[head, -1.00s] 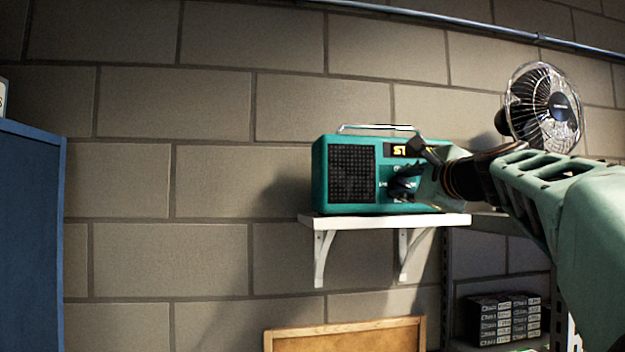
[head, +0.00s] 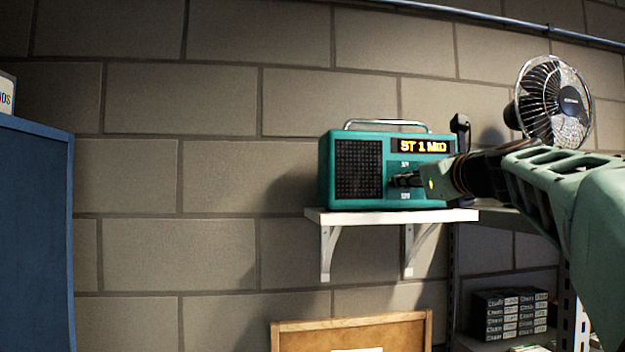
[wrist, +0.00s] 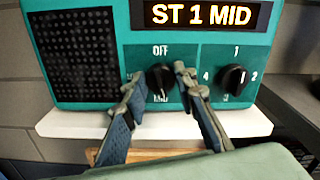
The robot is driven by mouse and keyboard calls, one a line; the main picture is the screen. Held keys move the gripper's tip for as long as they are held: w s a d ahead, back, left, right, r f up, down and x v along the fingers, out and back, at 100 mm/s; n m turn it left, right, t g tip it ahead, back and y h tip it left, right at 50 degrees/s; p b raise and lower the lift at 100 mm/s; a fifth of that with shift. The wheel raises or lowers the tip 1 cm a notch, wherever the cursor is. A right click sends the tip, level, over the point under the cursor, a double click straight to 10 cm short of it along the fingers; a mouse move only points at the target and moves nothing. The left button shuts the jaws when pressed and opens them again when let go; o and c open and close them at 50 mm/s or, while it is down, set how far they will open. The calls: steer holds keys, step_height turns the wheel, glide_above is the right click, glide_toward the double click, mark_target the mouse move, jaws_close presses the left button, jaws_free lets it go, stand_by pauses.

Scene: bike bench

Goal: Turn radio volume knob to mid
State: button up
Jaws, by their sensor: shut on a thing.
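The teal radio (head: 357,170) stands on a white wall shelf. Its lit display (head: 423,146) reads "ST 1 MID", which is also sharp in the wrist view (wrist: 203,16). The black volume knob (wrist: 159,78), marked OFF above and a partly hidden label below, is the left of two knobs. My gripper (wrist: 159,79) has one finger on each side of this knob and is shut on it. In the head view my gripper (head: 404,180) reaches the radio's front from the right and hides the knobs.
The second black knob (wrist: 234,79), numbered around its rim, sits close right of my right finger. The white shelf (head: 340,216) is narrow. A fan (head: 556,103) stands behind my arm. A blue cabinet (head: 35,240) is at left, and dark boxes (head: 510,313) are lower right.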

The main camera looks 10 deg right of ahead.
mark_target(405, 133)
steer(key=shift+m, duration=0.9)
steer(key=o, duration=1.1)
steer(key=shift+r, duration=0.1)
step_height(405, 133, up, 10)
steer(key=shift+f, duration=0.15)
